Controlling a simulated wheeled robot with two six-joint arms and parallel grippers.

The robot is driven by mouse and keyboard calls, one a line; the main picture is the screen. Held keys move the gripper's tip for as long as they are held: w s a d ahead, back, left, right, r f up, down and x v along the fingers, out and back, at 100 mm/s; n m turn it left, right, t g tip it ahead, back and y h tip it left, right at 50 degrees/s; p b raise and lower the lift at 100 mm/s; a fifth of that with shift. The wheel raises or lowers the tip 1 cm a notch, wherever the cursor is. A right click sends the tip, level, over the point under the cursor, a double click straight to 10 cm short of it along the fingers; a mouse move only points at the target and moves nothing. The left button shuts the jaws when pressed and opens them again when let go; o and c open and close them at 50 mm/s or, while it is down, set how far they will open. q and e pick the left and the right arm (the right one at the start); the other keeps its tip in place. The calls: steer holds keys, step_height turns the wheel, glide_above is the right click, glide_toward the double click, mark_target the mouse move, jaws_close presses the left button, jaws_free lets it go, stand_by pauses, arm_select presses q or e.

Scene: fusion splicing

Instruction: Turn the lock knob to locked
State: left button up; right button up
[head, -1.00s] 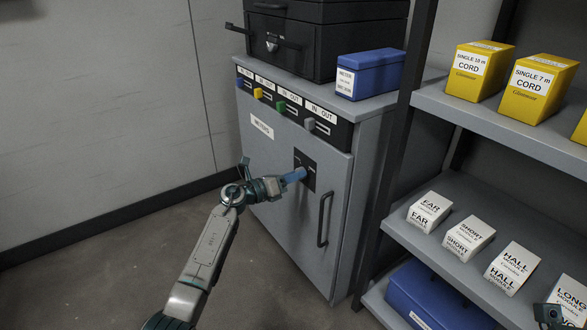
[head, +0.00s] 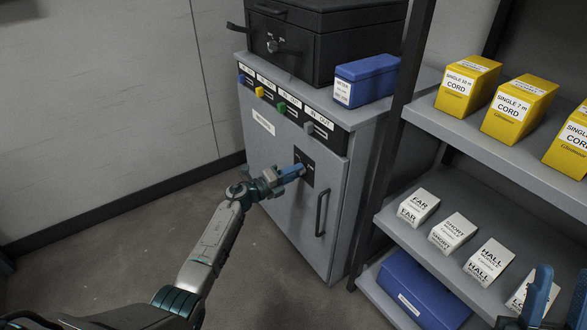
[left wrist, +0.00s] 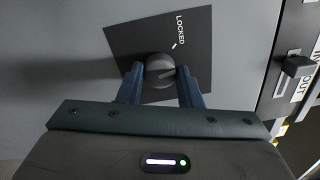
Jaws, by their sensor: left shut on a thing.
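The lock knob (left wrist: 160,70) is a round dark knob on a black square plate (left wrist: 126,38) on the grey cabinet door. The word LOCKED (left wrist: 180,28) and a short white tick are printed above and to the right of the knob. A pale line on the knob's face points to the right. My left gripper (left wrist: 160,82) is shut on the knob, one blue finger on each side. In the head view my left gripper (head: 298,170) is at the plate (head: 306,159) and hides the knob. My right gripper (head: 540,295) shows only partly at the bottom right.
The cabinet (head: 262,150) has a dark door handle (head: 321,213) right of the plate and coloured IN/OUT switches above. A black case (head: 320,45) and blue box (head: 366,77) stand on top. Shelves at right hold yellow (head: 469,85) and white boxes (head: 454,233).

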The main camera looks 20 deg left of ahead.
step_height(320, 180, down, 20)
steer(key=w+m+g+h+p, duration=0.2)
steer(key=m+g+h+p, duration=0.15)
steer(key=g, duration=1.05)
arm_select(q)
steer(key=n+p, duration=0.2)
steer(key=n, duration=0.5)
arm_select(e)
steer(key=s+a+f+g, duration=0.1)
steer(key=s+f+g, duration=0.4)
steer(key=s+f, duration=0.1)
steer(key=shift+s+a+f+y, duration=0.15)
steer(key=shift+a+f+y, duration=0.15)
steer(key=shift+f, duration=0.4)
arm_select(q)
steer(key=o, duration=1)
